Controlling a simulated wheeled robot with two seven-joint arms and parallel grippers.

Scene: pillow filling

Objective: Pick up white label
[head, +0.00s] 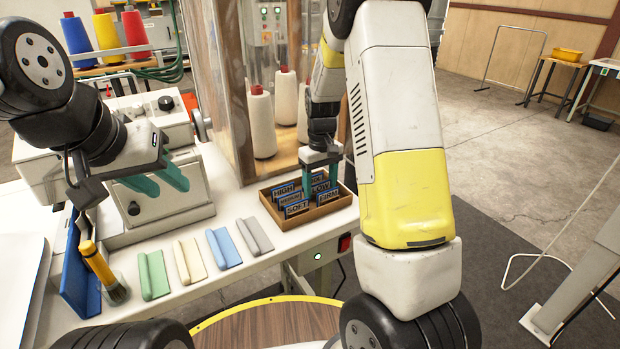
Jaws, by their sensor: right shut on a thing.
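A brown wooden tray (312,214) on the white table holds several small upright labels with blue edges and printed words, such as HIGH, SOFT (296,208), FIRM (328,197) and LOW (320,187). My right gripper (320,192) reaches down into the back right part of the tray. Its teal fingers are shut on a label by the LOW plate; the plates overlap, so I cannot tell exactly which one. No plainly white label stands out. My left gripper (160,187) is open and empty above the table, left of the tray, in front of a white machine.
Folded cloth-like pieces in green (152,275), cream (189,261), blue (223,249) and grey (254,237) lie along the table's front. A yellow-handled brush (98,264) and a blue holder (78,275) stand at left. A clear-walled cabinet with thread cones (261,125) stands behind the tray.

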